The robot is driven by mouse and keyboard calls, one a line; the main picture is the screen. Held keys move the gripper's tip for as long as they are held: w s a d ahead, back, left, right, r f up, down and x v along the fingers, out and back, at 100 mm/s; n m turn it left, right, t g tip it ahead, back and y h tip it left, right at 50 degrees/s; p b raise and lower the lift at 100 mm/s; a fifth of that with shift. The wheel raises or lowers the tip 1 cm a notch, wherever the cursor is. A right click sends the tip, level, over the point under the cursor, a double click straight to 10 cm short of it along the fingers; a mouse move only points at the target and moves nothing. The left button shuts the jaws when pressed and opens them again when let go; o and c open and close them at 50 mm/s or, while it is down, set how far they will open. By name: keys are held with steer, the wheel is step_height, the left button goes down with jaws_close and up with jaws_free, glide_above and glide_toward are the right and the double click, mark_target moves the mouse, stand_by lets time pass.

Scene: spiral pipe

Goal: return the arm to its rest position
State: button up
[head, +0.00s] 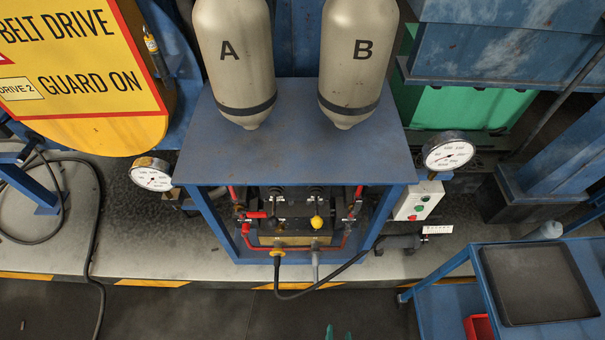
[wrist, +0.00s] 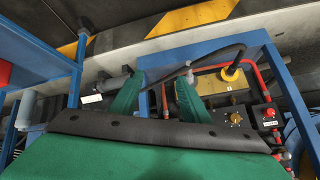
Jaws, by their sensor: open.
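My gripper (wrist: 157,92) shows in the wrist view as two green fingers standing apart, with nothing between them. In the head view only the green tips of my gripper (head: 339,333) show at the bottom edge, over the dark floor. The rest of my arm is out of the head view. The blue stand (head: 300,135) with two grey tanks, A (head: 232,60) and B (head: 358,60), is beyond the gripper. Under its top are valves, red pipes and a yellow-ended hose (head: 278,254). The gripper appears apart from all of these in the head view.
A blue cart (head: 440,285) with a black tray (head: 538,282) and a red bin (head: 479,327) stands at the lower right. Gauges (head: 152,174) (head: 448,152) flank the stand. A black hose (head: 320,290) hangs in front. The dark floor (head: 190,315) at the lower left is mostly open.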

steer(key=a+r+n+t, duration=0.1)
steer(key=a+r, duration=0.3)
steer(key=r, duration=0.7)
steer(key=a+r+n+t+y, duration=0.1)
steer(key=a+r+n+t, duration=0.1)
steer(key=r, duration=0.9)
steer(key=s+a+r+n+t, duration=0.1)
steer(key=a+r+t, duration=0.3)
steer(key=r, duration=0.7)
steer(key=a+n, duration=0.1)
steer(key=a, duration=0.1)
steer(key=shift+a+r, duration=0.3)
steer(key=shift+r, duration=0.1)
